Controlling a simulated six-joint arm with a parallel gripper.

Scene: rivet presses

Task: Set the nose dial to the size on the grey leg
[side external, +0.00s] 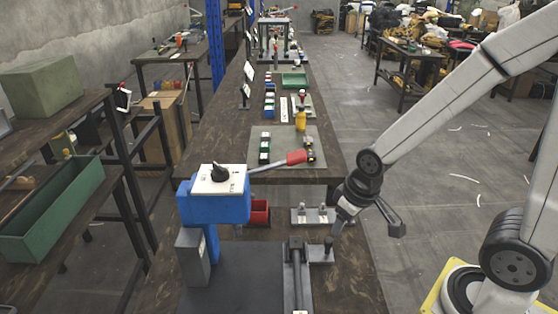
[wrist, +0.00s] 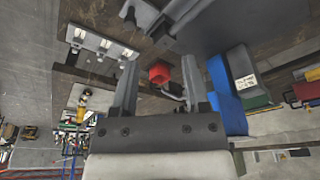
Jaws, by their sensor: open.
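The rivet press has a blue head (side external: 215,205) at the front centre. A white dial plate (side external: 206,186) with a black knob (side external: 219,173) is on its top; its marks are too small to read. A grey block (side external: 193,257) is beside the blue post below. The blue body also shows in the wrist view (wrist: 228,98), with a small white label (wrist: 246,82) I cannot read. My gripper (side external: 335,236) is right of the press head, well apart from the dial. In the wrist view my gripper (wrist: 158,80) is open, with nothing held.
A lever with a red grip (side external: 297,157) extends right from the press head. A red bin (side external: 259,212) and a pegged fixture (side external: 313,214) stand behind the press base. Farther back are a yellow bottle (side external: 300,119) and a green tray (side external: 293,80). Open floor lies right of the bench.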

